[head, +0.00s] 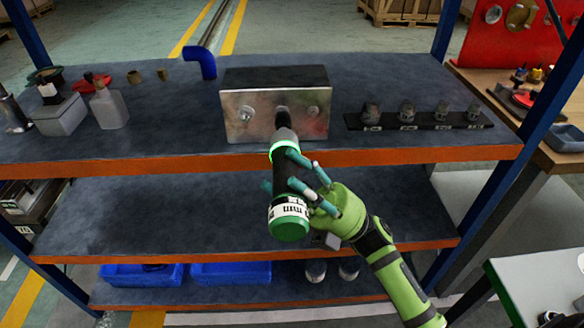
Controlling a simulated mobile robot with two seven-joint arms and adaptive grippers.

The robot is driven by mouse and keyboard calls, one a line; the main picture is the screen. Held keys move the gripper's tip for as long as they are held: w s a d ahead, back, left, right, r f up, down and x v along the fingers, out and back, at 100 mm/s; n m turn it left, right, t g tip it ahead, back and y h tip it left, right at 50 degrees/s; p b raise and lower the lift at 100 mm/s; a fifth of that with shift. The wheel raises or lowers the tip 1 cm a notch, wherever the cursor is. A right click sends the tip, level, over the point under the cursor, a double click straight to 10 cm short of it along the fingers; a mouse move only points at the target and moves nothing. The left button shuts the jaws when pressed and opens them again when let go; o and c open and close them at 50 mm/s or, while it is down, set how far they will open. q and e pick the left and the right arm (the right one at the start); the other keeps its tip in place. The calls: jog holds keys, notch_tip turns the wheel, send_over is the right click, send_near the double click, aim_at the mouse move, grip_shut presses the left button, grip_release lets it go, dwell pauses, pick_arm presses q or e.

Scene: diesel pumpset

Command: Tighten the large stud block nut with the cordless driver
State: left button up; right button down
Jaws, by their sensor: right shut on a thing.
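The stud block (240,105) is a metal box with a dark top, standing on the top shelf. A small stud or nut (245,113) shows on the left of its front face, and another (313,110) on the right. The cordless driver (289,222) is a dark cylinder with a green-lit ring and a green and white end. My right gripper (305,180) is shut around it from the right. The driver's front end points at the middle of the block's face and hides what is there; I cannot tell whether they touch. My left gripper is not in view.
A dark strip with several sockets (418,122) lies right of the block. Bottles (108,105) and small fittings stand at the left, with a blue pipe elbow (201,62) behind. Orange shelf edges (420,158) and blue posts (500,190) frame the rack.

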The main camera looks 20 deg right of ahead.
aim_at(295, 199)
jog(key=shift+s+a+r+p, duration=0.1)
jog(key=shift+s+a+p, duration=0.15)
jog(key=shift+s, duration=0.65)
jog(key=shift+s+a+p, duration=0.1)
jog(key=shift+s+a, duration=0.15)
jog(key=shift+s, duration=0.65)
